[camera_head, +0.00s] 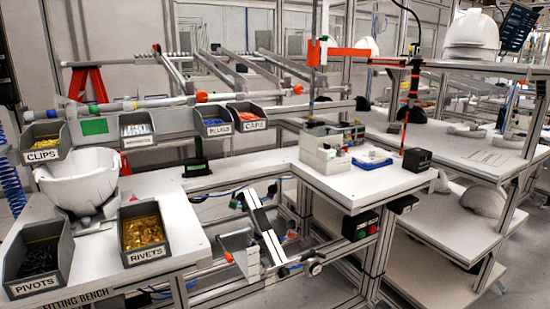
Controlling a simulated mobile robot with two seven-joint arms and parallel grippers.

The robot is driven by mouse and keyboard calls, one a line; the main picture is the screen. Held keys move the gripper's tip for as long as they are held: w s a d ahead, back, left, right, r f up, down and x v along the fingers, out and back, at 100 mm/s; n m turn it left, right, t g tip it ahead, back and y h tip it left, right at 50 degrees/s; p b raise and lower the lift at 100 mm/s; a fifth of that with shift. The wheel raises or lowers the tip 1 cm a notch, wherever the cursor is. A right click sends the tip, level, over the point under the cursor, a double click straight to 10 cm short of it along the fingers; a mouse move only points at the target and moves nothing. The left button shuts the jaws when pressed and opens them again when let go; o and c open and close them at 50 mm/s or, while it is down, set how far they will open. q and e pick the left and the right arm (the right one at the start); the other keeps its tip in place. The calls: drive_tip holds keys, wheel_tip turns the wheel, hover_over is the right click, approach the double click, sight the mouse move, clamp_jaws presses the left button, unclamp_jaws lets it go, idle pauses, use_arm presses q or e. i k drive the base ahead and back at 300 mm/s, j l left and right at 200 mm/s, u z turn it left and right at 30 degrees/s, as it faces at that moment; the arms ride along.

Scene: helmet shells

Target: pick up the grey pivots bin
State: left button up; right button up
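The grey pivots bin (55,278) stands at the front left corner of the white fitting bench (185,222). Its front carries a white "PIVOTS" label, and dark small parts lie inside. It is upright and its open top faces up. A similar grey rivets bin (124,252) with gold-coloured parts stands to its right, with a gap between them. Neither of my grippers shows in the head view.
A white helmet shell (78,180) rests upside down on a stand behind the two bins. A clips bin (62,146) and other labelled bins hang on a rail behind the bench. A second white table (375,187) with devices stands to the right.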

sight(39, 260)
drive_tip(key=u, duration=1.4)
